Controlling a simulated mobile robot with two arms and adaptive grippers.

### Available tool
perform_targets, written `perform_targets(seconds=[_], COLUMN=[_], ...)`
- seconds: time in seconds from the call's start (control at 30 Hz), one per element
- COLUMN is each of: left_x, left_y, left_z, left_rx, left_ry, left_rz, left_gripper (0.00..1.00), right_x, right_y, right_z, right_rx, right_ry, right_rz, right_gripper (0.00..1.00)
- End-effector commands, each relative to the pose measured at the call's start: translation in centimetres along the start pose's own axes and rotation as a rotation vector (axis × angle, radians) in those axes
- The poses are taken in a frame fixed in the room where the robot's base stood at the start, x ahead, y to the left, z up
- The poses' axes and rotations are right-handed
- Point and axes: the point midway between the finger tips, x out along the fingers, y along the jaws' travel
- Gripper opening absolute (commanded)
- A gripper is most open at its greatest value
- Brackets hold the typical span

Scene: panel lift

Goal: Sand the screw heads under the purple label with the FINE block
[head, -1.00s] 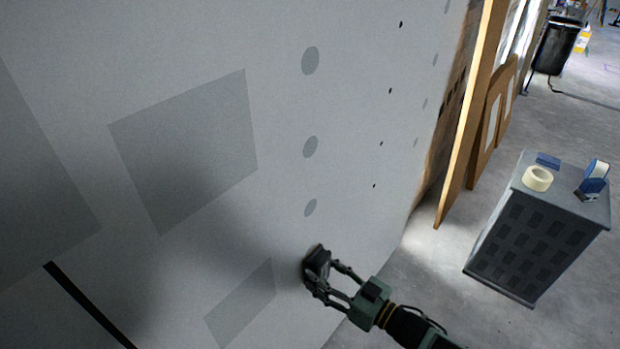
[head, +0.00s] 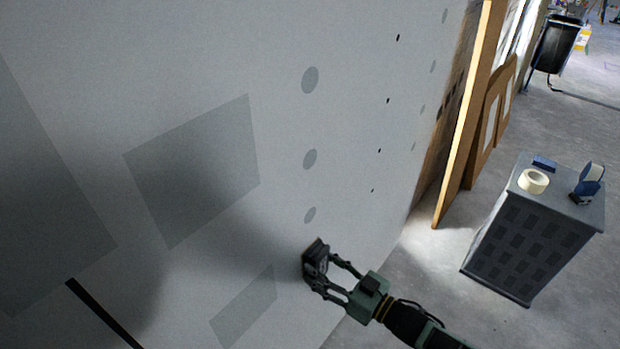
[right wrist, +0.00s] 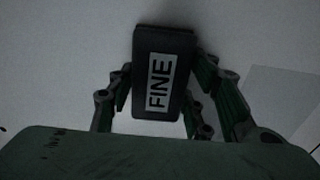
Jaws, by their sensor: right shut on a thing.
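My right gripper (head: 325,275) is shut on a dark block in the head view, close to the pale wall panel (head: 350,120). In the right wrist view the FINE block (right wrist: 160,75) shows its white label reading FINE, held between the two fingers (right wrist: 160,100). Whether it touches the panel I cannot tell. Above the block a column of round grey patches (head: 310,159) runs up the panel. Further right is a column of small dark spots (head: 388,100). No purple label shows. My left gripper is not in view.
A grey cabinet (head: 530,235) stands on the right with a tape roll (head: 533,181), a blue block (head: 544,163) and a blue dispenser (head: 588,180) on top. Wooden boards (head: 465,120) lean beyond the panel's edge. A black bin (head: 557,45) stands farther back.

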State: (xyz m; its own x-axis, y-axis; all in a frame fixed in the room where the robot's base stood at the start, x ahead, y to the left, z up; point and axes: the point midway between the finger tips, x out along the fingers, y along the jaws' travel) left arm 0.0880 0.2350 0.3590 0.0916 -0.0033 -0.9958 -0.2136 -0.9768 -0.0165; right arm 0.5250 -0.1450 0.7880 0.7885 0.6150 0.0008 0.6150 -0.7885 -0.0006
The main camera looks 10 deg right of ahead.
Motion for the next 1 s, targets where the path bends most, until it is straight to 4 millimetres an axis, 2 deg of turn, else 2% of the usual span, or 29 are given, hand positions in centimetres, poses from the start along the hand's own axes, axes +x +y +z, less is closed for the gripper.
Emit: perform_targets(seconds=[0.03,0.1,0.37,0.8,1.0], left_x=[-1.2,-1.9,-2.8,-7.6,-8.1], left_y=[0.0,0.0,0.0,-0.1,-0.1], left_z=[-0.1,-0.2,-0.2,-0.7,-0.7], left_rx=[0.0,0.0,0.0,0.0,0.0], left_ry=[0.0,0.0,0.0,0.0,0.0], left_rz=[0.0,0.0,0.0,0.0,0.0], left_gripper=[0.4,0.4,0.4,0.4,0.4], right_x=[0.0,0.0,-0.1,0.1,0.2], right_y=[0.0,0.0,0.0,0.0,0.0], right_z=[-1.4,-2.1,-3.0,-8.3,-8.8], right_rx=[0.0,0.0,-0.001,-0.001,-0.001], right_ry=[0.003,0.003,0.002,0.001,0.002], right_rz=[-0.001,-0.001,-0.001,-0.001,-0.001], right_gripper=[0.19,0.19,0.19,0.19,0.19])
